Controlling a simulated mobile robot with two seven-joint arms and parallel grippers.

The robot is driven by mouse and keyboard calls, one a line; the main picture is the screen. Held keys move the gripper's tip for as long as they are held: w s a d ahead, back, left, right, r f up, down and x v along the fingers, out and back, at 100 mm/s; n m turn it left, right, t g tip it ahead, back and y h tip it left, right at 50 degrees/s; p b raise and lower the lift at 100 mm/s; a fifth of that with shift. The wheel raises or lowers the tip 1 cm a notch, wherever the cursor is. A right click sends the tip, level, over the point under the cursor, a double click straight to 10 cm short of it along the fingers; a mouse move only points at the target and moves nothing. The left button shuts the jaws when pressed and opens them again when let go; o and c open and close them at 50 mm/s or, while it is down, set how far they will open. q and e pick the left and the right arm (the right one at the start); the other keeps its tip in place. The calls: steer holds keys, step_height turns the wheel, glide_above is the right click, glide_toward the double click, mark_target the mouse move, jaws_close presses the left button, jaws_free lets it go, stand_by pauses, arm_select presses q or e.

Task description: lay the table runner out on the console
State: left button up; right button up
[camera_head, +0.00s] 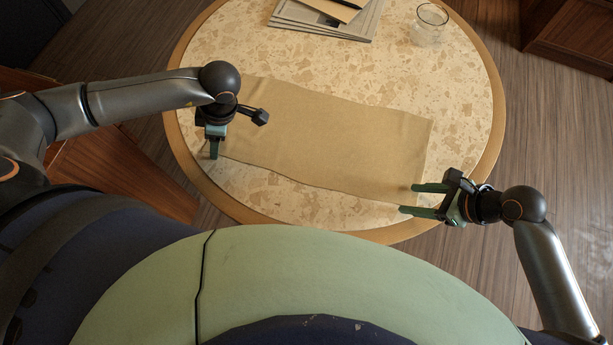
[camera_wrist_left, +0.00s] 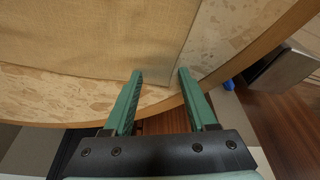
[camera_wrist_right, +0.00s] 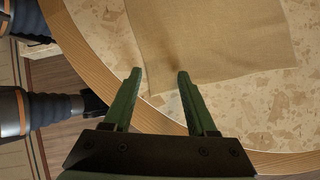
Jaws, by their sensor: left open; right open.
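The tan table runner (camera_head: 330,140) lies spread across the round console (camera_head: 467,90), slightly slanted, with gently wavy long edges. It also shows in the left wrist view (camera_wrist_left: 95,40) and the right wrist view (camera_wrist_right: 215,40). My left gripper (camera_head: 214,150) is at the runner's left end; in its wrist view the open fingers (camera_wrist_left: 160,74) sit on either side of the runner's corner edge, with nothing clearly held. My right gripper (camera_head: 415,199) is open at the runner's near right corner; its fingertips (camera_wrist_right: 160,74) are by that corner. Contact is not clear for either.
A stack of papers or magazines (camera_head: 310,25) with a brown envelope and a dark item lies at the far edge. A clear glass (camera_head: 430,24) stands at the far right. A wooden cabinet (camera_head: 575,35) is at upper right. Bare tabletop surrounds the runner.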

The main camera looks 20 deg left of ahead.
arm_select(q)
steer(key=shift+c, duration=0.5)
arm_select(e)
steer(key=shift+c, duration=0.6)
arm_select(q)
jaws_close()
arm_select(e)
steer(key=shift+s+f, duration=0.1)
steer(key=shift+f, duration=0.05)
jaws_close()
arm_select(q)
steer(key=shift+r, duration=0.15)
